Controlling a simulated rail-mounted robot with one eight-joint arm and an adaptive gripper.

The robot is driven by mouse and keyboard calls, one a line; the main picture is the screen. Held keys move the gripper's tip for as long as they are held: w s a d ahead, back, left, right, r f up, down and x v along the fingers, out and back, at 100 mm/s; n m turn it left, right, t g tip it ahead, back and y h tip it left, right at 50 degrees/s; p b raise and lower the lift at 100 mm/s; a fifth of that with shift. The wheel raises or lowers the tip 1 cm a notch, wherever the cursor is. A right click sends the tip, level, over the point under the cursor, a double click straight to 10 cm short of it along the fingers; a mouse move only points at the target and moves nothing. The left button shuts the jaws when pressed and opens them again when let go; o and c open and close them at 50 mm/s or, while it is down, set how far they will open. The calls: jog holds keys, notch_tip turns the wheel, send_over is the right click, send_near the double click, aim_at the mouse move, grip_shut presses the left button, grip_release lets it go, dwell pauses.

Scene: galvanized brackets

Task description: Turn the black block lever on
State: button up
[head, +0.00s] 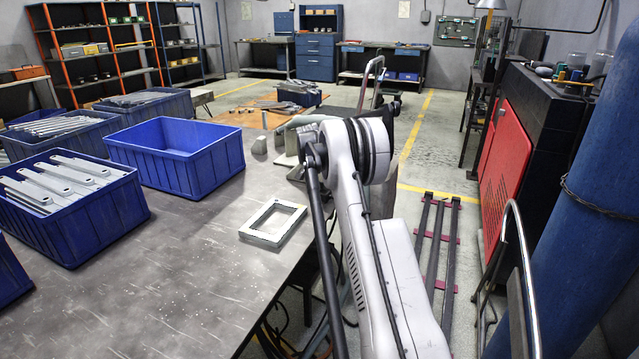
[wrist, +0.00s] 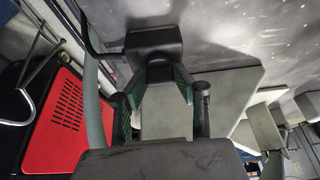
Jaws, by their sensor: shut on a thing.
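In the wrist view, my gripper (wrist: 162,75) reaches up the picture, its two green-padded fingers closing in toward each other. At their tips is a black block (wrist: 153,43), which appears to be the lever's block; the fingers are shut on it. A grey surface (wrist: 165,115) shows between the fingers. How the block joins its mount, and which way the lever is set, cannot be told. In the head view my own arm hides the gripper and the block.
A metal worktable (head: 190,270) bears a pale rectangular frame (head: 273,222) near its right edge, an empty blue bin (head: 215,160) and a blue bin of metal brackets (head: 75,235). A red-panelled machine (head: 505,150) stands at right; its red panel (wrist: 65,112) shows in the wrist view.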

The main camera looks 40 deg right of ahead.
dwell(0.5)
jog(key=o, duration=1.1)
jog(key=shift+o, duration=0.2)
jog(key=shift+r, duration=0.1)
jog(key=v, duration=1.1)
jog(key=shift+a+r, duration=0.25)
jog(key=shift+r, duration=0.15)
